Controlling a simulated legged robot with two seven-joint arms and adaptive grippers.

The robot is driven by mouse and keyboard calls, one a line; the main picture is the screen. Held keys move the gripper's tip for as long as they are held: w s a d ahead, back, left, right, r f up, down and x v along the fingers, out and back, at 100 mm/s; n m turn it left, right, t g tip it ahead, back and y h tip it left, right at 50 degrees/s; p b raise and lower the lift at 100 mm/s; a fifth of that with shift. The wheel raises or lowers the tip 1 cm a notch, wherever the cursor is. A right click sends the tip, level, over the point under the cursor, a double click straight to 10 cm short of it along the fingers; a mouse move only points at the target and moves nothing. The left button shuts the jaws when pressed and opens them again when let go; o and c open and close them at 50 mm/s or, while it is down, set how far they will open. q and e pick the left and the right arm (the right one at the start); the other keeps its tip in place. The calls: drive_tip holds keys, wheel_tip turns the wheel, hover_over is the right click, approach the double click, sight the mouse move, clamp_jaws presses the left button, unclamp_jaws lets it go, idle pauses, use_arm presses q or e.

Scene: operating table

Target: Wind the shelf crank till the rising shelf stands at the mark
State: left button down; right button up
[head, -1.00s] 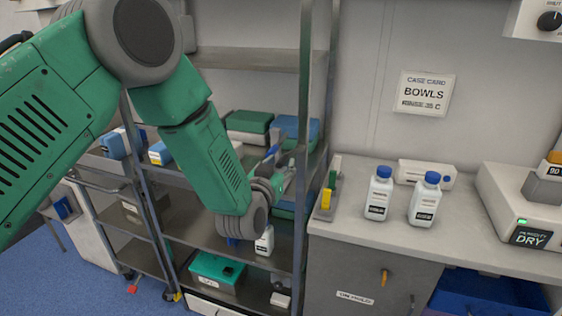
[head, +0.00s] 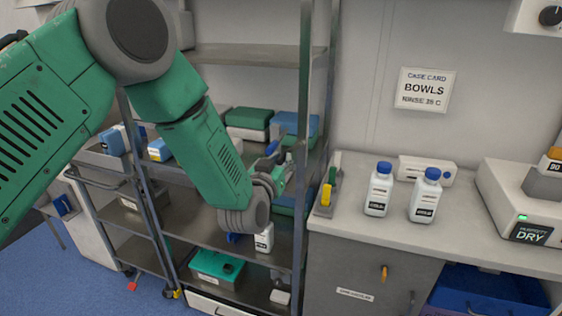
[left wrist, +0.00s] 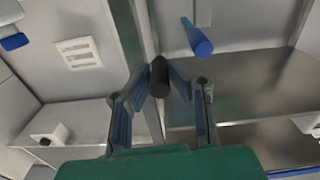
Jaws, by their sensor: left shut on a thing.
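The steel shelf unit (head: 302,100) stands left of the counter, with several shelves, including a bare upper one (head: 250,57). I cannot tell which shelf rises, and I cannot make out the mark. My left gripper (head: 284,172) is at the unit's right front post, small and partly hidden by my wrist. In the left wrist view, its fingers close around a dark, round-ended knob (left wrist: 159,75), which looks like the crank's handle. The rest of the crank is hidden. A blue grip-like piece (left wrist: 196,38) sticks out just beyond the fingers. My right gripper is not in view.
Boxes (head: 248,119) and a green bin (head: 216,268) sit on the shelves. Two white bottles with blue caps (head: 379,190) (head: 425,197) stand on the counter (head: 465,219) at right. A wheeled cart (head: 130,215) stands at left.

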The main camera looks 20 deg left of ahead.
use_arm(q)
drive_tip(key=n+b, duration=0.1)
drive_tip(key=f+n+b, duration=0.1)
drive_tip(key=n, duration=0.1)
drive_tip(key=shift+d+f, duration=0.15)
drive_tip(key=shift+d, duration=0.25)
drive_tip(key=shift+s+d+f+n+b, duration=0.1)
drive_tip(key=shift+d+n+b, duration=0.6)
drive_tip(key=shift+n+b, duration=1)
drive_tip(key=shift+w+d+f+n+b, duration=0.1)
drive_tip(key=shift+d+n+b, duration=0.75)
drive_tip(key=shift+n, duration=1.45)
drive_tip(key=shift+s+d+f+n+b, duration=0.1)
drive_tip(key=shift+d+n+b, duration=0.45)
drive_tip(key=shift+n+b, duration=1.2)
drive_tip(key=shift+r+n, duration=0.1)
drive_tip(key=shift+n, duration=0.25)
drive_tip(key=c, duration=1.5)
unclamp_jaws()
drive_tip(key=shift+r, duration=0.1)
